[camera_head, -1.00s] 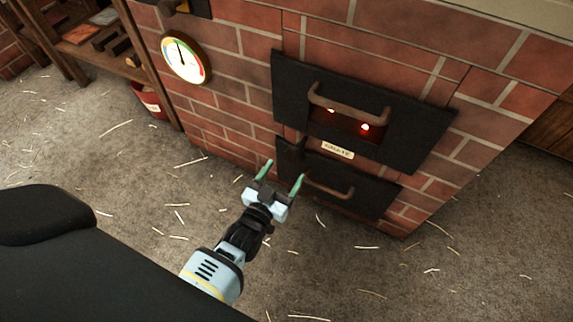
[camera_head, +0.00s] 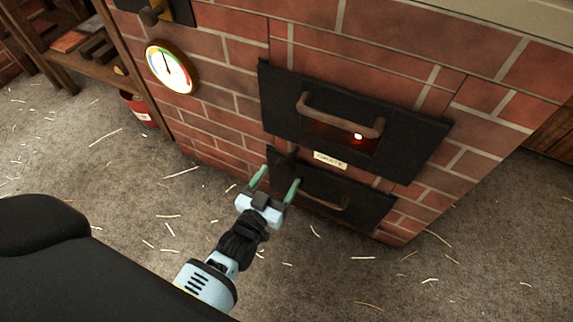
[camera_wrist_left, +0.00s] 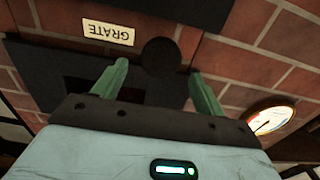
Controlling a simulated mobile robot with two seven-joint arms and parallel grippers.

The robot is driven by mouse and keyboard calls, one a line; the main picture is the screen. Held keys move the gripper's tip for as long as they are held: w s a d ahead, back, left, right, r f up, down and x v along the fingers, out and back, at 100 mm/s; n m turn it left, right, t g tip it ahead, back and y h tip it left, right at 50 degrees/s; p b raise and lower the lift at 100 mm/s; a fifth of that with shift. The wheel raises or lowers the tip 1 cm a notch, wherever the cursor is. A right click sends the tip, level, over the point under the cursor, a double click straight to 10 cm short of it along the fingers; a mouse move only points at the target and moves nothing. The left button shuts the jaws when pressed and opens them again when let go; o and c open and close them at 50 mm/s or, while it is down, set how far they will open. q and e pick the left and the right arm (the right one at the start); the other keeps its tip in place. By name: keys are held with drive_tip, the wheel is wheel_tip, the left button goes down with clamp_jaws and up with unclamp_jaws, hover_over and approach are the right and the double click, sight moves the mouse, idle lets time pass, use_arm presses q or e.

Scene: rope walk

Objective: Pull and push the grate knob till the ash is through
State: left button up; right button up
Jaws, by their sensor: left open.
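The dark round grate knob (camera_wrist_left: 161,57) shows in the left wrist view between my fingertips in the picture. Whether it lies between them or just beyond, I cannot tell. In the head view the knob (camera_head: 284,160) is a dark shape left of the GRATE label (camera_head: 330,161), hard to make out against the black iron. My left gripper (camera_head: 277,180) is open and empty, its green fingers pointing at the stove front just below the knob. It also shows in the left wrist view (camera_wrist_left: 158,72). Ash is not clearly visible. My right gripper is out of view.
The upper black door (camera_head: 410,150) has a brown handle and a glowing opening. The lower door (camera_head: 372,205) has its own handle close right of my gripper. A gauge (camera_head: 172,68) is on the brick wall. A red bucket (camera_head: 139,109) stands by the wooden shelf.

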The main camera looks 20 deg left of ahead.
sight(284, 169)
use_arm(q)
drive_tip(key=w+b, duration=0.1)
drive_tip(key=w, duration=0.3)
drive_tip(key=shift+f, duration=0.1)
drive_tip(key=shift+w+b, duration=0.35)
drive_tip(key=shift+w, duration=0.3)
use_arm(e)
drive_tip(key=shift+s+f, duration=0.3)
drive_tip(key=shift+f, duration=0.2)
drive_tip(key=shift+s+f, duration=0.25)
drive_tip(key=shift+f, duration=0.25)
use_arm(q)
drive_tip(key=shift+c, duration=0.4)
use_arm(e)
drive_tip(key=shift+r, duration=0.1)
